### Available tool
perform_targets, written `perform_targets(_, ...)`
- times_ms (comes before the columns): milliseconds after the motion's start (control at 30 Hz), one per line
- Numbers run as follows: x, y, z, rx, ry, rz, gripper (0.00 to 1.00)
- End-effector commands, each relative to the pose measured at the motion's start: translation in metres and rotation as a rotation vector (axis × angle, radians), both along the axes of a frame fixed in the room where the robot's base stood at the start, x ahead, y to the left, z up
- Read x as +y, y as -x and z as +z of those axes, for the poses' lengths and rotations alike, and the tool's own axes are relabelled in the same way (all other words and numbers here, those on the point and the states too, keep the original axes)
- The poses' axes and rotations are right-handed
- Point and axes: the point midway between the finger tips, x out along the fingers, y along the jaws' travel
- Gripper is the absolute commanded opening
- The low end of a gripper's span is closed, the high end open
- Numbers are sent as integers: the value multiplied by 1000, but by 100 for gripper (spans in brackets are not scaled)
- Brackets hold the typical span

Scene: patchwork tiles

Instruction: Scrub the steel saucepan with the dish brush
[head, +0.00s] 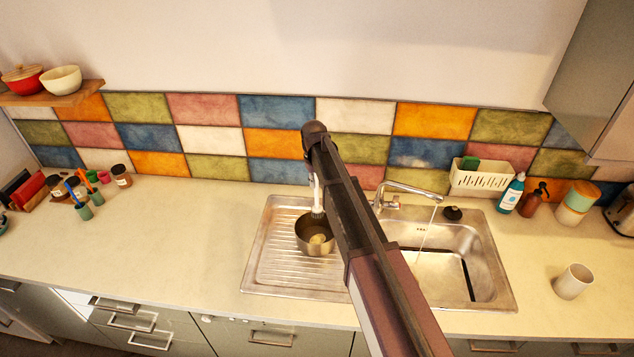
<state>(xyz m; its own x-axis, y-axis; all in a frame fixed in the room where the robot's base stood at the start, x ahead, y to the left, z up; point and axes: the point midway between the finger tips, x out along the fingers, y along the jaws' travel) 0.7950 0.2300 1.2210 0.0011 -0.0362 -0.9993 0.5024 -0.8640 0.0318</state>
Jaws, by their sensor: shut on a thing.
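The steel saucepan (303,243) stands on the ribbed drainboard left of the sink basin, partly hidden behind my arm. A yellowish patch (318,240) shows inside it. The white dish brush (317,203) hangs head down, with its bristles at or just over the pan's far rim; I cannot tell whether they touch. My gripper (312,172) is above the pan, mostly hidden by my arm, and is shut on the brush's handle.
Water runs from the tap (411,189) into the basin (455,262). A white caddy (482,181) with a green sponge, a blue bottle (510,194) and a brown bottle (533,200) stand behind right. A cup (573,282) stands right.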

Motion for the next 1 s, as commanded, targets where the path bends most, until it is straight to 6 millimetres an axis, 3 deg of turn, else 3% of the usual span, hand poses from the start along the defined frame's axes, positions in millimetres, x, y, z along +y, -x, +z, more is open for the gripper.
perform_targets(1000, 1, 0, -75, 0, 0, 2, 0)
